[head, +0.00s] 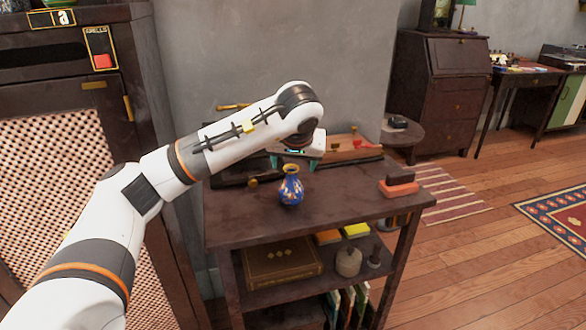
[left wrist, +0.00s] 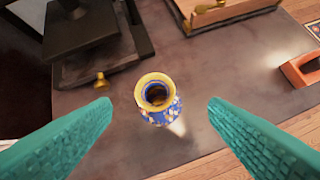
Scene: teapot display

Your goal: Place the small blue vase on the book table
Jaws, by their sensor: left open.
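The small blue vase (head: 291,187) has a gold rim and neck and light markings. It stands upright on the top of a dark wooden table (head: 340,205) with shelves beneath. My left gripper (head: 295,163) is above and just behind the vase in the head view, with teal fingers apart. In the left wrist view the vase (left wrist: 156,98) shows from above between the two open fingers (left wrist: 160,110), with clear gaps on both sides. Nothing is held. My right gripper is not in view.
On the tabletop are a red-orange block-like object (head: 398,186), a wooden box (head: 350,152) and a dark device with a brass knob (left wrist: 95,28). The lower shelf holds a brown book (head: 282,262) and a small pot (head: 348,262). A round side table (head: 402,132) stands behind at right.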

